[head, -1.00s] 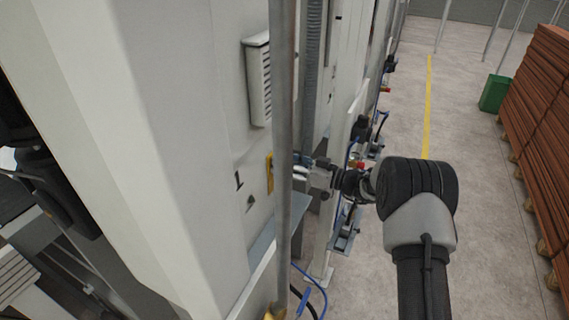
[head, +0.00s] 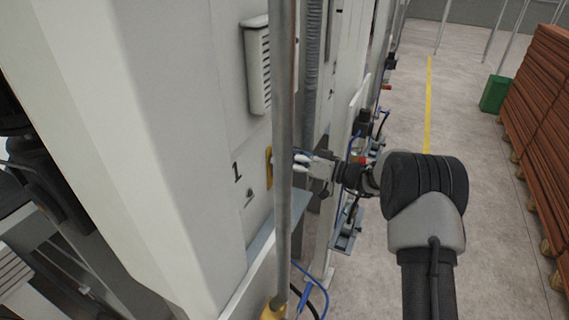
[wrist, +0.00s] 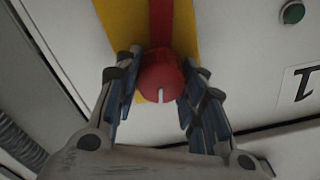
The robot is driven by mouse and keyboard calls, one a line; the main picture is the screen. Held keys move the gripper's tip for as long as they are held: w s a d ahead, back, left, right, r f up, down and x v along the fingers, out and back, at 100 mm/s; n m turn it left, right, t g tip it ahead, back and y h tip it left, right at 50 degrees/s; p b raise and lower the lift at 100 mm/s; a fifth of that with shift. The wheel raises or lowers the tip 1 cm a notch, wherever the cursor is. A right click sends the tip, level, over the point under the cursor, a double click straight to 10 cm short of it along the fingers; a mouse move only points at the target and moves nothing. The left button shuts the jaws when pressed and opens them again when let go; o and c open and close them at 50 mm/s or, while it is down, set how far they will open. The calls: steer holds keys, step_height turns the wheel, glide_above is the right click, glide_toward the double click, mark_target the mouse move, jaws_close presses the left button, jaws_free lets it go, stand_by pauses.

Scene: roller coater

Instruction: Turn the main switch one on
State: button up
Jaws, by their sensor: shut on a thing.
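Main switch one is a red round knob (wrist: 160,75) with a white mark and a red bar on a yellow plate (wrist: 182,32). In the wrist view my gripper (wrist: 163,82) has one finger on each side of the knob and is shut on it. The white mark points down in that view. In the head view my gripper (head: 300,162) reaches the cabinet wall from the right, at the yellow plate (head: 269,168). A grey pole partly hides the fingertips there, and the knob cannot be made out.
A black "1" (head: 237,172) is marked left of the plate. The upright grey pole (head: 284,120) stands close in front of the switch. A vented box (head: 258,68) is above it. A green button (wrist: 292,12) shows in the wrist view. Open floor (head: 400,120) lies right.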

steer(key=m+b, duration=0.3)
steer(key=shift+f+m, duration=0.15)
steer(key=shift+m, duration=0.25)
steer(key=m+b, duration=0.1)
steer(key=m, duration=0.2)
steer(key=shift+w+m, duration=0.1)
steer(key=shift+m, duration=0.2)
steer(key=m, duration=0.3)
steer(key=shift+m, duration=2.2)
steer(key=o, duration=1)
steer(key=shift+o, duration=0.2)
steer(key=shift+d, duration=0.15)
